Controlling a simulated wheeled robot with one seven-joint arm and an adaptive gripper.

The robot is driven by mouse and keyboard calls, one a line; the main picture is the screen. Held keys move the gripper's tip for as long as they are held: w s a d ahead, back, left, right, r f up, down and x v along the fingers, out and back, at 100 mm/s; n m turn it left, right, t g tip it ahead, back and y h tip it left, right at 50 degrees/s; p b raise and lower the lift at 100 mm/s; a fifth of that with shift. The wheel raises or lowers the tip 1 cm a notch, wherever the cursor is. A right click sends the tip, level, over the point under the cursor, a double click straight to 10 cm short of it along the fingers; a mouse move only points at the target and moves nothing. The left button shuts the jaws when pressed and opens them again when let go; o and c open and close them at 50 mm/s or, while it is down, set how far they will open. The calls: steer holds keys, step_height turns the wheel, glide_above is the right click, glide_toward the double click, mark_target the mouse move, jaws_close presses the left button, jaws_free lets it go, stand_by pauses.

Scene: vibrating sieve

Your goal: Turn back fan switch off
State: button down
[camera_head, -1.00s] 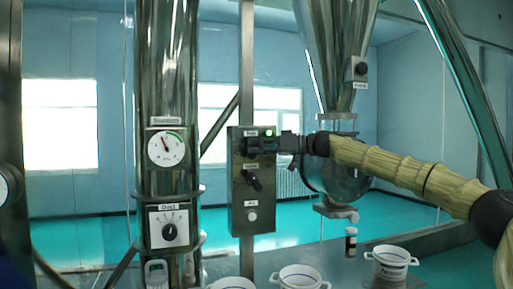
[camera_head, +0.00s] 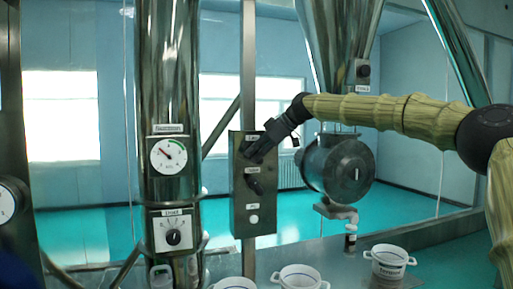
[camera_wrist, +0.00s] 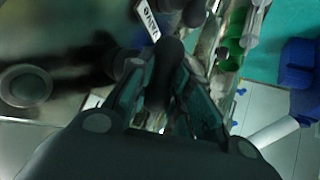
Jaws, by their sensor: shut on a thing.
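A grey control box (camera_head: 240,215) is fixed to a metal post in the head view. It has an upper switch behind my gripper, a dark middle knob (camera_head: 255,185) and a white button (camera_head: 254,219) below. The labels are too small to read. My gripper (camera_head: 254,151) is at the upper switch, tilted down to the left, and covers it. In the wrist view, my gripper (camera_wrist: 165,95) has its fingers closed around a dark switch handle (camera_wrist: 170,55). I cannot tell the switch's exact setting.
A steel column with a gauge (camera_head: 168,155) and a dial knob (camera_head: 173,237) stands to the left. A round metal housing (camera_head: 322,165) is to the right, below my arm. White pots (camera_head: 299,278) stand in front, with a labelled pot (camera_head: 388,262) at right.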

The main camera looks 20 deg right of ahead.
steer(key=shift+h+p, duration=0.45)
steer(key=shift+h, duration=0.25)
steer(key=shift+f+n, duration=0.1)
steer(key=shift+n, duration=0.2)
steer(key=c, duration=1.6)
jaws_free()
steer(key=shift+w, duration=0.1)
steer(key=v, duration=1.2)
